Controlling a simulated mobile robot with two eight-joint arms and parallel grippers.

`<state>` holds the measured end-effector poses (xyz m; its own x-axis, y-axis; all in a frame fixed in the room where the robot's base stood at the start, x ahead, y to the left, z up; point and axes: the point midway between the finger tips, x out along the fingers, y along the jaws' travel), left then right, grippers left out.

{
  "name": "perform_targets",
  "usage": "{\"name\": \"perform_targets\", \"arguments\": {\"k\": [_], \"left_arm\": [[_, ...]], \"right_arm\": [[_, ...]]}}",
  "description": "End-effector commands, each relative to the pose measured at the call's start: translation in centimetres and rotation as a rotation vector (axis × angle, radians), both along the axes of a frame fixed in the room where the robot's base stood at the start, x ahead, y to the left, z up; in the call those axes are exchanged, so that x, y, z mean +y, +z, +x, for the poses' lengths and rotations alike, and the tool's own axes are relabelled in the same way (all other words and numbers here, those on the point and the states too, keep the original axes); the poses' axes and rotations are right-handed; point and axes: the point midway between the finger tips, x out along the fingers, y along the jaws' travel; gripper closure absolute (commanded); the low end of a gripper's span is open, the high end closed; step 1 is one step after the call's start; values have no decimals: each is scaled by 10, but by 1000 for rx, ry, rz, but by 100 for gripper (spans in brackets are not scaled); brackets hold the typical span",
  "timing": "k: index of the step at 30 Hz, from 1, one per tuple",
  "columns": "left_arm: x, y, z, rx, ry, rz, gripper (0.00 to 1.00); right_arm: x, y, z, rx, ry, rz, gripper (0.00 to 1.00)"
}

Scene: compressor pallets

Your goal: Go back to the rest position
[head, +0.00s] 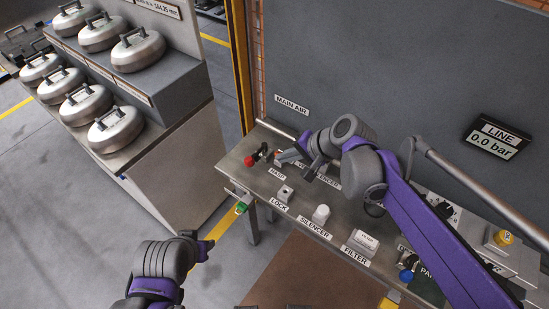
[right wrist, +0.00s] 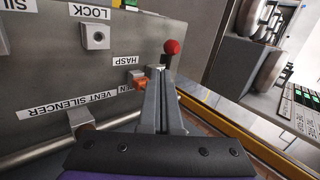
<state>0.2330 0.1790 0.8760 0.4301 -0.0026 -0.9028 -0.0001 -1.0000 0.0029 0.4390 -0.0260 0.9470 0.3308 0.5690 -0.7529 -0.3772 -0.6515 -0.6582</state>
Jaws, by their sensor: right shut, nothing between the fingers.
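My right gripper (head: 287,156) reaches over the steel bench panel from the right, its fingers pointing left near the HASP label. In the right wrist view its two fingers (right wrist: 161,97) are together with nothing between them. The red-knobbed lever (head: 250,160) is just beyond the fingertips; its red ball (right wrist: 172,46) also shows in the right wrist view. A small orange part (right wrist: 138,83) sits beside the fingers; I cannot tell whether they touch.
The bench panel (head: 262,190) carries a LOCK block (head: 284,194), a SILENCER fitting (head: 320,214) and a FILTER block (head: 363,242). A wall display (head: 497,138) reads LINE 0.0 bar. A rack (head: 165,160) of several metal canisters stands left. Floor between rack and bench is open.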

Motion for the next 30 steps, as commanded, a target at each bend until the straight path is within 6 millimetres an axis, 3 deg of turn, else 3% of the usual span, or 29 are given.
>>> {"name": "perform_targets", "arguments": {"k": [6,14,17,20,27,30], "left_arm": [[0,2,0,-1,0,0,57],[0,2,0,-1,0,0,57],[0,5,1,-2,0,0,57],[0,12,2,-5,0,0,57],[0,37,8,-16,0,0,57],[0,44,10,-20,0,0,57]], "right_arm": [[-12,17,-9,0,-1,-1,100],[-14,19,-10,-1,0,-3,100],[-20,19,-20,-15,11,-39,100],[-36,18,-46,-53,44,-136,100],[-99,3,-136,-176,187,-506,100],[-121,-6,-163,-211,246,-638,100]]}}
